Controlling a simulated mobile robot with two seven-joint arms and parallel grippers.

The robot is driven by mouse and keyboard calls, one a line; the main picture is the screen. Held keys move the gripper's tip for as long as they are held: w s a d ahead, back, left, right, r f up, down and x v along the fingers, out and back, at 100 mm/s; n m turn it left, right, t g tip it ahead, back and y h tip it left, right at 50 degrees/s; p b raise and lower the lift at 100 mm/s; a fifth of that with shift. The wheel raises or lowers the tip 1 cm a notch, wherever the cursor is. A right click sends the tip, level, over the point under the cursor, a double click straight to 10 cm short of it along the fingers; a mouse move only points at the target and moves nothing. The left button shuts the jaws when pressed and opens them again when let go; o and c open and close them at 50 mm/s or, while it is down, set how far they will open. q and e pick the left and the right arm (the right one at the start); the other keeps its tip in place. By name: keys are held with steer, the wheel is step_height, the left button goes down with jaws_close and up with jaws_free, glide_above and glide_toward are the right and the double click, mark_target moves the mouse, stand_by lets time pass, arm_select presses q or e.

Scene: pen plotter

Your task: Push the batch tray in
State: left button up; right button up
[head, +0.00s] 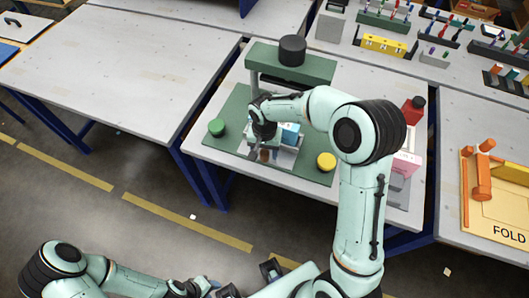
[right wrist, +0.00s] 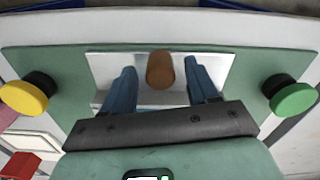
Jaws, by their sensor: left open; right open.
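The batch tray is a pale grey plate at the front of the green plotter base; it shows in the head view (head: 285,158) and in the right wrist view (right wrist: 105,68). A brown cylindrical knob (right wrist: 160,70) stands at its middle. My right gripper (right wrist: 160,78) is open, with one blue finger on each side of the knob and visible gaps between. In the head view the right gripper (head: 262,148) is over the tray and partly hides it. My left gripper (head: 272,270) is low at the bottom edge, away from the bench, partly out of frame.
A green button (head: 216,127) and a yellow button (head: 326,162) flank the tray on the plotter base (head: 232,108). A green gantry with a black cylinder (head: 292,50) stands behind. The left table (head: 120,60) is bare.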

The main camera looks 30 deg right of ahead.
steer(key=shift+f, duration=0.7)
